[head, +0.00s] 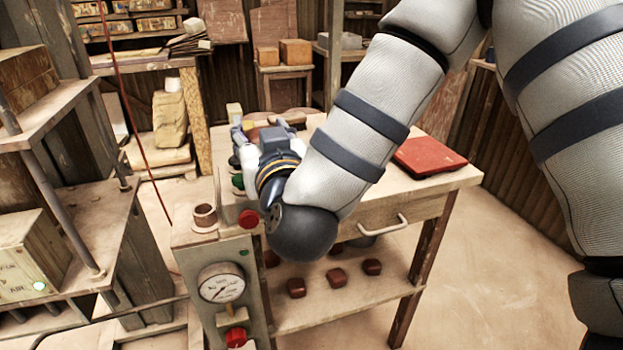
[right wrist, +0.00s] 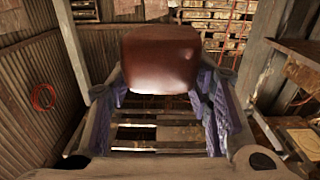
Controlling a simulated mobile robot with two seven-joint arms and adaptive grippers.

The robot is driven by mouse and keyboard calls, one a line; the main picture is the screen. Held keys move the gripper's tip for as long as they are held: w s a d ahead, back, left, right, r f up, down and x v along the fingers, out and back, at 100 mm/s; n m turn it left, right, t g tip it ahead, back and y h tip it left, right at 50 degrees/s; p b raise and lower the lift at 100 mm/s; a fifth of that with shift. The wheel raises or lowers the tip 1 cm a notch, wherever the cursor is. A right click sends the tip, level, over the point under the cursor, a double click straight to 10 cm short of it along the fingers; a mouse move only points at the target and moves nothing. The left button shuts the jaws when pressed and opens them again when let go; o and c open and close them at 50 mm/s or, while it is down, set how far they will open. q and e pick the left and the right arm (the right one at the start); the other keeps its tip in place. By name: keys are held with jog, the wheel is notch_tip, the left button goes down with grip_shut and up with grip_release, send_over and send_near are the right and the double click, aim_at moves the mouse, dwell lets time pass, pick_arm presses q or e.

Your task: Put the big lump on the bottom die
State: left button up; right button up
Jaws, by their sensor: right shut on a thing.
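My right gripper (head: 261,130) is shut on a big reddish-brown lump (right wrist: 160,60). In the right wrist view the lump is a rounded block between the two fingertips, and the space beneath it shows slats far below. In the head view the gripper is over the left part of the wooden table, and only a little brown shows between its fingers. A frame with metal rods and flat plates stands at the left edge of the head view; its lower plate (head: 95,243) is in view. I cannot tell for sure which surface is the bottom die. My left gripper is not in view.
A gauge box (head: 222,285) with red buttons stands between the rod frame and the table. A red flat case (head: 430,156) lies on the table's right (head: 462,180). Several small brown lumps (head: 337,276) sit on the shelf below. A thin red cord (head: 120,85) hangs at left.

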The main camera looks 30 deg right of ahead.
jog(key=w+d+f, duration=0.1)
jog(key=d+f, duration=0.2)
jog(key=d, duration=0.1)
jog(key=w+d+f+b, duration=0.1)
jog(key=d+f, duration=0.2)
jog(key=d, duration=0.1)
jog(key=w+d+f, duration=0.2)
jog(key=d+f, duration=0.1)
jog(key=shift+w+d+f+b, duration=0.1)
jog(key=shift+d+f+b, duration=0.1)
jog(key=shift+d+b, duration=0.15)
jog(key=f, duration=0.3)
jog(key=shift+d, duration=0.25)
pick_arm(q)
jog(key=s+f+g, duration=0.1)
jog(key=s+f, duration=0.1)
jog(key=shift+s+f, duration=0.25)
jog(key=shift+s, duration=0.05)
pick_arm(e)
jog(key=shift+r, duration=0.1)
jog(key=o, duration=1.4)
jog(key=shift+f, duration=0.25)
jog(key=shift+c, duration=0.2)
